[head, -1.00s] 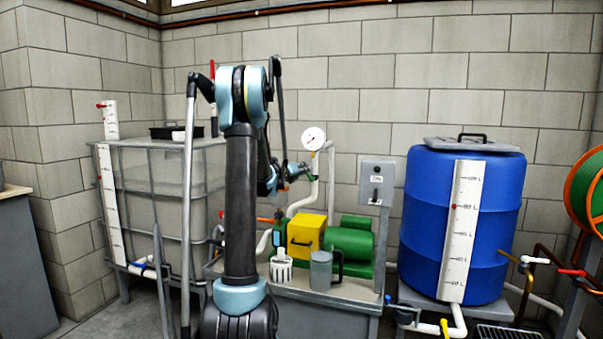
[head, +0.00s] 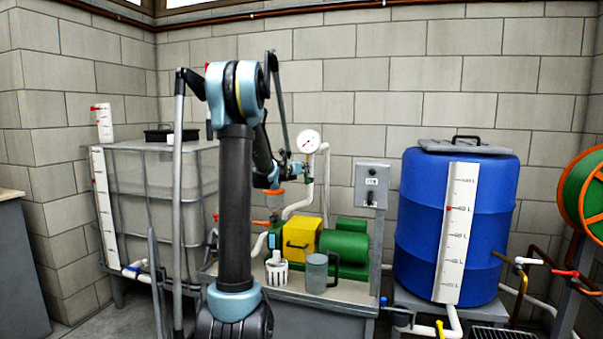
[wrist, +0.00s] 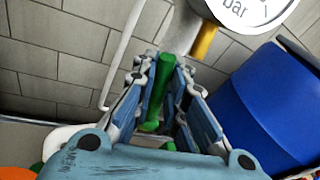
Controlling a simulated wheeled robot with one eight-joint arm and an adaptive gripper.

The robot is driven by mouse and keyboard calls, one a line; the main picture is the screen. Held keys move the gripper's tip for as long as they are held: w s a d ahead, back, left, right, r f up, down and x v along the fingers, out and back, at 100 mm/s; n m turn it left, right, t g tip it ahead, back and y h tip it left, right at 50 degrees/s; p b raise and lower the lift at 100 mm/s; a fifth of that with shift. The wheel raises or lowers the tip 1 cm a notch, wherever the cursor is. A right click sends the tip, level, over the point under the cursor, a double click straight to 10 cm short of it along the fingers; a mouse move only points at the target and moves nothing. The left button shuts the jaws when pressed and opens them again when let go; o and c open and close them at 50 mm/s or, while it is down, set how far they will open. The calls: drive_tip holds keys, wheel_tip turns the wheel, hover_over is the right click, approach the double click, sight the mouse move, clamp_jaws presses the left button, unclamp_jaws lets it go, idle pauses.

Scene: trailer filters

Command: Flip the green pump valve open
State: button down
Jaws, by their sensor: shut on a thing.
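The green valve handle (wrist: 161,85) stands upright as a narrow green lever between my fingers in the wrist view. My gripper (wrist: 160,72) is shut on it, with one finger on each side. A green part at the lever's foot shows low between the fingers. In the head view my gripper (head: 298,172) is at the pipe below the pressure gauge, behind my arm. The handle is too small there to make out clearly.
The white gauge (head: 307,141) sits just above my gripper. Below are a yellow box (head: 304,236), a green pump motor (head: 345,245) and a grey mug (head: 317,273) on the bench. A blue barrel (head: 420,230) stands at the right.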

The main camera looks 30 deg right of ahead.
drive_tip(key=shift+a+f, duration=0.1)
drive_tip(key=c, duration=1.6)
unclamp_jaws()
drive_tip(key=v, duration=1.2)
drive_tip(key=shift+w, duration=0.1)
